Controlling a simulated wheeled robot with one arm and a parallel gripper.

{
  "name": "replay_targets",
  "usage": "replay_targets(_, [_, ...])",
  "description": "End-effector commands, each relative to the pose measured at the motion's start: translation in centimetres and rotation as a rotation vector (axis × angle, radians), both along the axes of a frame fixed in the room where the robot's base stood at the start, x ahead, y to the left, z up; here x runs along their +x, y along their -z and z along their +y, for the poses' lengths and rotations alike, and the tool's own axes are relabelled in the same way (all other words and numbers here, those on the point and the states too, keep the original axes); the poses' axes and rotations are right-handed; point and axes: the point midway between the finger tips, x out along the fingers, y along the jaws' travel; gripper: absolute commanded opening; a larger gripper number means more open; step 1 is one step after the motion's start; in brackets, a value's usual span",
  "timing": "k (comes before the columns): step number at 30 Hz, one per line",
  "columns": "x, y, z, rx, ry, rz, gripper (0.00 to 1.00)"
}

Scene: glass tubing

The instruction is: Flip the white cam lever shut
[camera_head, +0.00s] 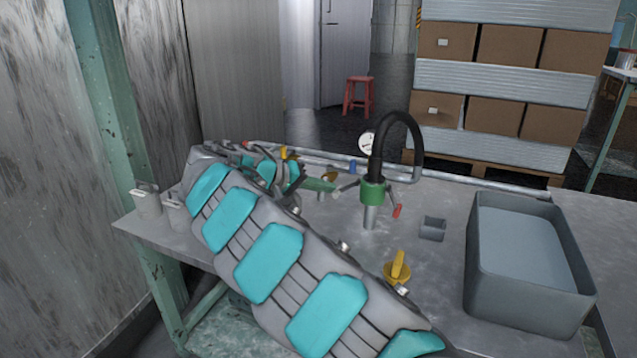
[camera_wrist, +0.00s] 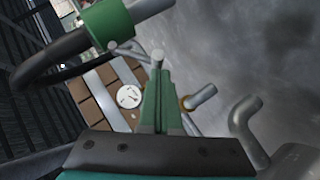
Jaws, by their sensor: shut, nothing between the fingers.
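A green coupling collar (camera_head: 373,194) sits on an upright metal pipe stub, with a black hose (camera_head: 413,130) arching up from it. A pale lever (camera_head: 348,186) sticks out from the collar's left side; I take it for the white cam lever. A red-tipped lever (camera_head: 397,211) hangs on the right side. My gripper (camera_head: 331,186) is left of the collar, its green fingers shut and empty, tips close to the pale lever. In the wrist view, the shut fingers (camera_wrist: 158,72) point towards the collar (camera_wrist: 107,22) and pale lever (camera_wrist: 132,50); I cannot tell whether they touch.
A grey water-filled tub (camera_head: 530,308) stands right on the metal table (camera_head: 450,205). A round gauge (camera_head: 367,143) stands behind the collar. A pipe runs along the back edge.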

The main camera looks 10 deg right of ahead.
Motion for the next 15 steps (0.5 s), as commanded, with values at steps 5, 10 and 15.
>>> replay_targets(5, [-0.2,1.6,-0.3,0.003,0.001,-0.003,0.0])
replay_targets(10, [-0.4,1.9,-0.6,0.004,-0.002,-0.004,0.0])
replay_targets(15, [-0.4,1.7,-0.6,0.004,-0.001,-0.004,0.0])
